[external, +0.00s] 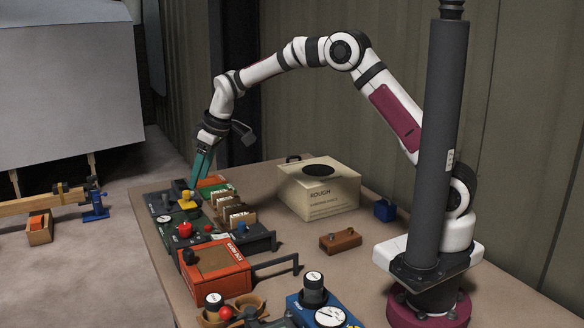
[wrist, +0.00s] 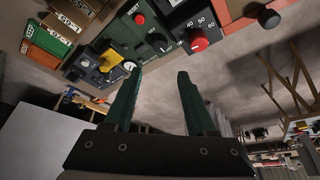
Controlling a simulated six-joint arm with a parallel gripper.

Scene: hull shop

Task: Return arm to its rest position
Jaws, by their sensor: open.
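My gripper (external: 197,178) reaches out at the far left end of my arm, pointing down above the back left of the bench. Its teal fingers are spread with nothing between them, as the wrist view (wrist: 159,76) shows. In the external view the fingertips are just above or beside the panel with the yellow knob (external: 187,201); I cannot tell whether they touch anything. In the wrist view the yellow knob (wrist: 110,58) and a red knob (wrist: 199,42) lie beyond the fingertips. My arm is stretched from its base at the right.
A cream box (external: 318,202) marked ROUGH stands mid-bench. A brown block (external: 340,240) and a small blue block (external: 385,211) lie near my base. An orange box (external: 218,268) and a blue gauge unit (external: 328,316) stand toward the front. A corrugated wall (external: 310,110) runs behind.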

